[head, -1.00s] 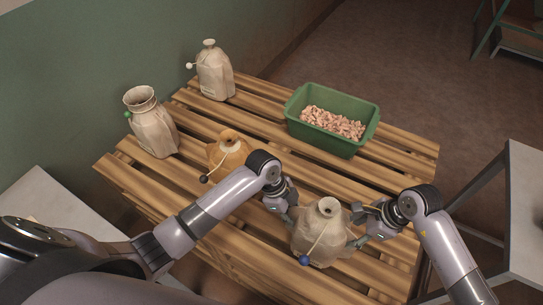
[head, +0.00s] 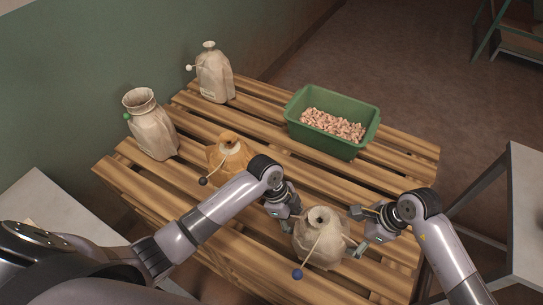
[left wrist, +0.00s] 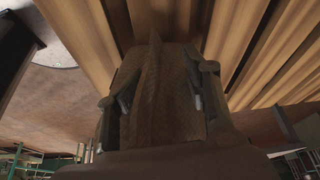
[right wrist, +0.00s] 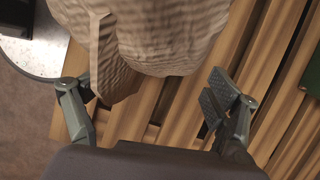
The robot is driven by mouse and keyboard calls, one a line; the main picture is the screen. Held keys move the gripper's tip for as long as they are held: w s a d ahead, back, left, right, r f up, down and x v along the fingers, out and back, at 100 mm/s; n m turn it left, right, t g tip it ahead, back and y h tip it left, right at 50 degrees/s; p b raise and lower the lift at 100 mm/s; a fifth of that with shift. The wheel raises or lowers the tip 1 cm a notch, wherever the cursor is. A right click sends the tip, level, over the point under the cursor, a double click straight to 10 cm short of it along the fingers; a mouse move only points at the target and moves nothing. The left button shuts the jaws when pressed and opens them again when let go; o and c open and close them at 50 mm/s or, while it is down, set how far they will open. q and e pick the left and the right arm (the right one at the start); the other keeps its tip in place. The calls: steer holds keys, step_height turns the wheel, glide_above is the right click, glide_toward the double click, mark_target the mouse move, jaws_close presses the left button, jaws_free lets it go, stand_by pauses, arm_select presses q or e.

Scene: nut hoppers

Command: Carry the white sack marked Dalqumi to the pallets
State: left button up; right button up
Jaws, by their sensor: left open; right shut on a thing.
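A pale sack (head: 322,245) with a dark neck opening and a blue ball on a cord stands on the near part of the slatted table; no marking on it is readable. It also shows in the right wrist view (right wrist: 170,30). My right gripper (head: 359,232) is at its right side, shut on the sack with its fingers well spread; the contact is partly hidden. My left gripper (head: 284,208) is open at its upper left. In the left wrist view, woven cloth (left wrist: 165,100) lies between the fingers; whether they touch it is unclear.
A white-tagged pale sack (head: 214,75), a green-tagged sack (head: 154,132) and a tan sack with a black ball (head: 228,155) stand on the slatted table (head: 140,190). A green bin (head: 325,143) of pinkish nuts is at the back right. A grey table (head: 525,220) is at right.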

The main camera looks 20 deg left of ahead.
arm_select(q)
steer(key=o, duration=0.5)
steer(key=shift+d+r, duration=0.4)
steer(key=shift+d, duration=0.2)
arm_select(e)
steer(key=shift+a+r, duration=0.15)
steer(key=shift+a, duration=0.25)
arm_select(q)
steer(key=shift+o, duration=0.2)
steer(key=shift+a, duration=0.1)
steer(key=v, duration=0.7)
steer(key=shift+a+r, duration=0.3)
steer(key=shift+a, duration=0.15)
arm_select(e)
steer(key=shift+d, duration=0.25)
steer(key=o, duration=0.5)
